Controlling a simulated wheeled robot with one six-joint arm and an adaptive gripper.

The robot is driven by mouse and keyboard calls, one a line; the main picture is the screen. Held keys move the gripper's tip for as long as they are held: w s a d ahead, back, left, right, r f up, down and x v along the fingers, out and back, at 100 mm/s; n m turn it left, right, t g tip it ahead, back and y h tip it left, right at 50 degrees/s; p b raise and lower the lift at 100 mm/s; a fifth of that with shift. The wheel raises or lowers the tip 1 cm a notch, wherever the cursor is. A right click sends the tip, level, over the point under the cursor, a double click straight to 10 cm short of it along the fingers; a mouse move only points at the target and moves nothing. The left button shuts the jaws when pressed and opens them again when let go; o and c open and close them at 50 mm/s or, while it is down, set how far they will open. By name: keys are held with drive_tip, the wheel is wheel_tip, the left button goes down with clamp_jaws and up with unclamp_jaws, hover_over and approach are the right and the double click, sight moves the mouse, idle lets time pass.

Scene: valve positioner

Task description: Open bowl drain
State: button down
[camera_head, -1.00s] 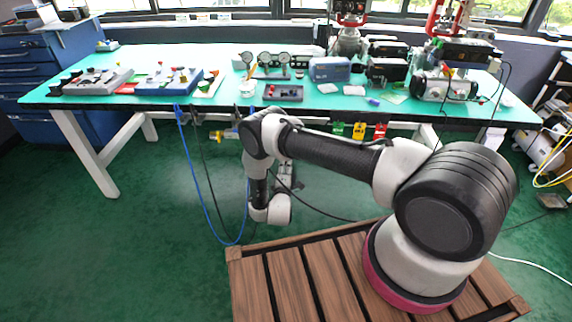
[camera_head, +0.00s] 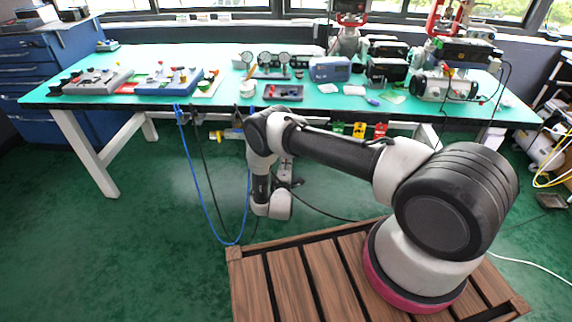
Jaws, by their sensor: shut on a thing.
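My gripper (camera_head: 291,184) shows only as a small dark shape behind my wrist, low under the front edge of the bench. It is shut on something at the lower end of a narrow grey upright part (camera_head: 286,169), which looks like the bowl. The bowl drain itself is hidden by my wrist and gripper, and I cannot see the contact. My arm comes from the right, bends down in front of the bench edge and covers much of this spot.
The green-topped bench (camera_head: 215,101) carries gauges, fittings and tools. A yellow-handled valve (camera_head: 229,134) and coloured tags (camera_head: 359,130) hang at its front edge. A blue hose (camera_head: 196,175) and dark cables hang beside my wrist. Open green floor lies to the left.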

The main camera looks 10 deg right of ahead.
drive_tip(key=shift+m, duration=0.3)
drive_tip(key=m, duration=1.7)
idle(0.4)
drive_tip(key=c, duration=1.6)
unclamp_jaws()
drive_tip(key=shift+o, duration=0.2)
drive_tip(key=shift+s, duration=0.1)
drive_tip(key=v, duration=1.2)
